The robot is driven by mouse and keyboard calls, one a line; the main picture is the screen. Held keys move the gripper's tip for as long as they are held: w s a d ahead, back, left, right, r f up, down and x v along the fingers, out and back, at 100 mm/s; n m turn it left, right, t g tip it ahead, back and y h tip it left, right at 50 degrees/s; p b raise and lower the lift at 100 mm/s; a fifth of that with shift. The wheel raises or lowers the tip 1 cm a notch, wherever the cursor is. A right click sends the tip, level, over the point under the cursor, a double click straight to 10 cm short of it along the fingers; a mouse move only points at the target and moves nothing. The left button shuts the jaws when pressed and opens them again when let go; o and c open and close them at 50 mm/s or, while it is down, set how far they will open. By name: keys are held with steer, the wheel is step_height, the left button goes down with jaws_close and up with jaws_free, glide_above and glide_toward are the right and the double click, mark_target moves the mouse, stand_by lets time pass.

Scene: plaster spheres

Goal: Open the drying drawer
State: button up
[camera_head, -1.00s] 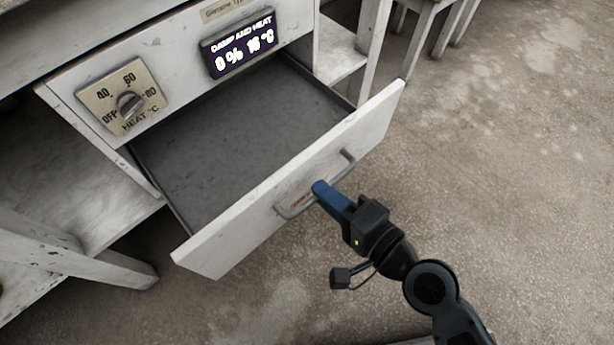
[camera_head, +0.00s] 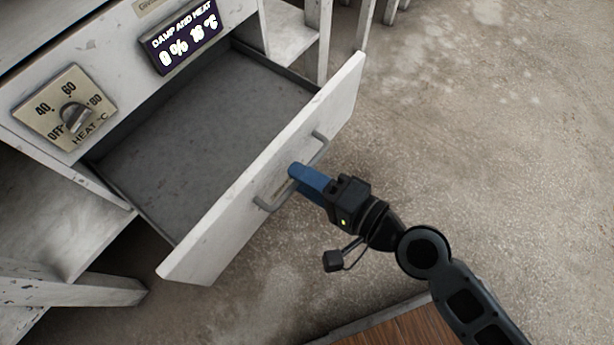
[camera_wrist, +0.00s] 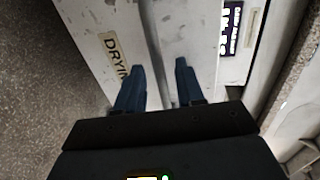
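The drying drawer (camera_head: 190,250) is pulled well out of the white cabinet, and its grey interior looks empty. Its grey bar handle (camera_head: 320,150) is on the white front panel. My gripper (camera_head: 300,182) is at the middle of this handle, with blue fingers. In the head view the upper finger covers part of the bar. In the wrist view the handle (camera_wrist: 150,40) runs between the two fingers (camera_wrist: 159,70), which straddle it closely. Contact with the bar is hard to see. A label starting "DRYIN" (camera_wrist: 116,55) shows beside the left finger.
The cabinet carries a heat knob (camera_head: 78,118) and a lit display (camera_head: 180,38) reading 0 % and a temperature. A white leg (camera_head: 70,290) stands below left. A brown wooden surface (camera_head: 400,325) lies at bottom. Concrete floor (camera_head: 480,130) is clear at right.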

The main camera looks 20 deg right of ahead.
steer(key=v, duration=0.8)
steer(key=shift+b, duration=0.35)
steer(key=shift+w, duration=0.1)
